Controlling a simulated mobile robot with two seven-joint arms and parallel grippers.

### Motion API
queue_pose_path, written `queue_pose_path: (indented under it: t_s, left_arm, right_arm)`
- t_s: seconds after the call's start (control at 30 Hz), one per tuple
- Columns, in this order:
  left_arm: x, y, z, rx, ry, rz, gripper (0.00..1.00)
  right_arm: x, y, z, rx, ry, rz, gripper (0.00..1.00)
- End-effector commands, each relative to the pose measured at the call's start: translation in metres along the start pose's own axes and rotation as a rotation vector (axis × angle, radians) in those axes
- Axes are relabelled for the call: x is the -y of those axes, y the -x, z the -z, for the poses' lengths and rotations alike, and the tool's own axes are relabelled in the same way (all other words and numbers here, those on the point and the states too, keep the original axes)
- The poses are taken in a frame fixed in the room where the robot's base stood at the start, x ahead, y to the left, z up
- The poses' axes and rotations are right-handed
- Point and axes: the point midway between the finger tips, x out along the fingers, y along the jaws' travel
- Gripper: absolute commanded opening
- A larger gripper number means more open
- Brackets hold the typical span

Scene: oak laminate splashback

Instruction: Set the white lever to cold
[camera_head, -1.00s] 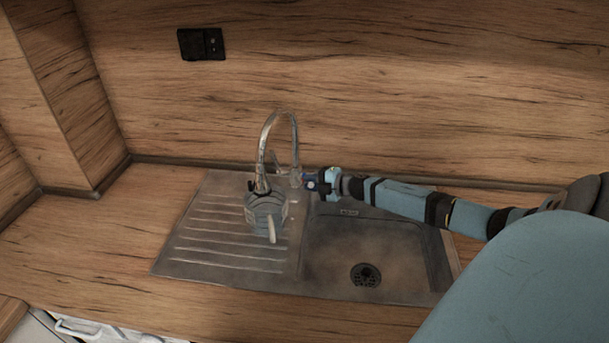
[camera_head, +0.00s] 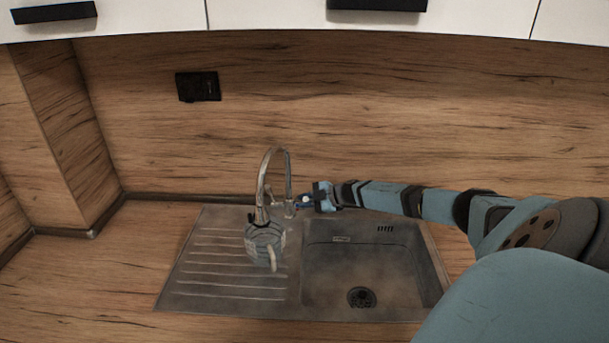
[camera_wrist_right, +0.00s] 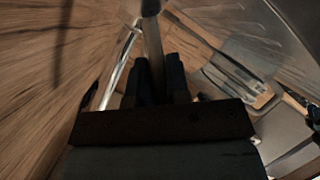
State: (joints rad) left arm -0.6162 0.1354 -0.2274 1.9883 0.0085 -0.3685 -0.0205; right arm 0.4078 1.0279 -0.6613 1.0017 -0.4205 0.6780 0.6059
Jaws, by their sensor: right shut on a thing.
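The chrome tap (camera_head: 261,192) with a tall curved spout stands at the back of the sink, left of the basin. My right gripper (camera_head: 300,203) reaches in from the right beside the tap's body. In the right wrist view its dark fingers (camera_wrist_right: 160,80) are shut on the lever (camera_wrist_right: 153,42), a thin pale grey bar that runs up between them. The lever looks small in the head view, and its exact setting is hard to read. My left gripper is not in view.
The sink basin (camera_head: 385,265) is empty, and the ribbed drainer (camera_head: 212,270) is otherwise clear. White cabinets (camera_head: 270,14) hang above; a black socket (camera_head: 198,86) is on the splashback.

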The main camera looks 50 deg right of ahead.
Motion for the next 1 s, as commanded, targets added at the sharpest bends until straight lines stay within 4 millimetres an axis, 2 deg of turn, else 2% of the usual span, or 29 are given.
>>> queue_pose_path:
  t_s: [0.6, 0.63, 0.67, 1.0]
  left_arm:
    - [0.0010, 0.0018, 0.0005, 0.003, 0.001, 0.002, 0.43]
    - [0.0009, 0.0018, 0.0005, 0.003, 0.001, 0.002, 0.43]
    - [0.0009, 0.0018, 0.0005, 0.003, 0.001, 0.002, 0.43]
    - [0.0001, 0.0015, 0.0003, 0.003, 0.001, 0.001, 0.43]
  right_arm:
    - [-0.0034, 0.0002, 0.0000, -0.006, -0.041, 0.014, 0.00]
    - [-0.0034, 0.0002, 0.0000, -0.006, -0.041, 0.014, 0.21]
    - [-0.0034, 0.0002, 0.0000, -0.006, -0.040, 0.014, 0.27]
    - [-0.0028, 0.0037, -0.0009, -0.004, -0.039, 0.015, 0.27]
